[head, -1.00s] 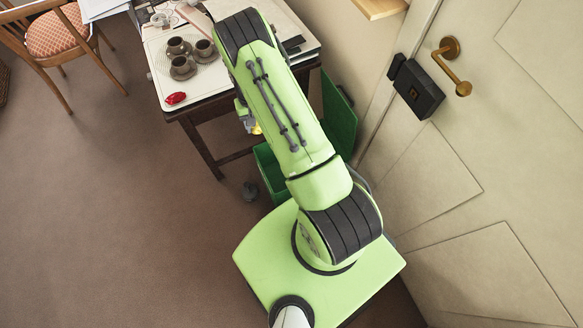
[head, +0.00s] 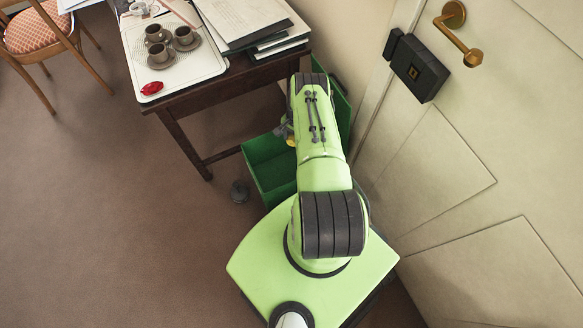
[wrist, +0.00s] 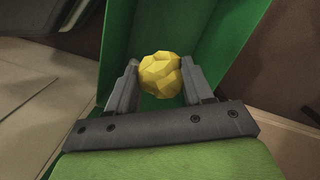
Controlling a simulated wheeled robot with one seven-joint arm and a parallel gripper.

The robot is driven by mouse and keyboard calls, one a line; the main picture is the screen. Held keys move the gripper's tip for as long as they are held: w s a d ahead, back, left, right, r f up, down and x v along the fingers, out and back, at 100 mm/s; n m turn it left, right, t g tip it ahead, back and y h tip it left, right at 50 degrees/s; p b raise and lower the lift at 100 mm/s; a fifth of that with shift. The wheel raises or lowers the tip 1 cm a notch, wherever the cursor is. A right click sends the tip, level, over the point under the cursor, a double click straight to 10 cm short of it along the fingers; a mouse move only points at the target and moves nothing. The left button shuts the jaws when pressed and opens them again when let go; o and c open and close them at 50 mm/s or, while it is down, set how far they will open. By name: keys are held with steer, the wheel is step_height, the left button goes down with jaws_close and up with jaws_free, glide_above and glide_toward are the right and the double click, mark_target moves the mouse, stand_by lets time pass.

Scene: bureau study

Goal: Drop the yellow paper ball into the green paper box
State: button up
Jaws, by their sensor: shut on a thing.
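The yellow paper ball (wrist: 160,75) is faceted and sits between the two fingers of my gripper (wrist: 161,82) in the wrist view. The gripper is shut on it. In the head view a small bit of yellow (head: 291,141) shows beside my gripper (head: 286,132), which is mostly hidden behind my arm. The green paper box (head: 270,171) stands open on the floor by the desk, its lid (head: 341,107) raised at the back. The gripper is over or close to the box's right part. In the wrist view green walls (wrist: 222,50) stand behind the ball.
The desk (head: 195,92) with a tray, cups (head: 158,52), a red object (head: 152,88) and papers stands beyond the box. The door (head: 440,150) is close on the right.

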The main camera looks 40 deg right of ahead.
step_height(320, 180, down, 6)
steer(key=b, duration=0.4)
steer(key=shift+r, duration=0.2)
steer(key=o, duration=1.2)
steer(key=shift+c, duration=0.2)
steer(key=r+p, duration=0.2)
steer(key=r, duration=0.3)
steer(key=d+r+p, duration=0.1)
steer(key=r, duration=0.4)
steer(key=r+p, duration=0.2)
steer(key=r, duration=0.3)
steer(key=shift+w+d+r+p, duration=0.15)
steer(key=shift+w+d+p, duration=0.05)
steer(key=shift+d+p, duration=0.15)
steer(key=shift+r, duration=0.2)
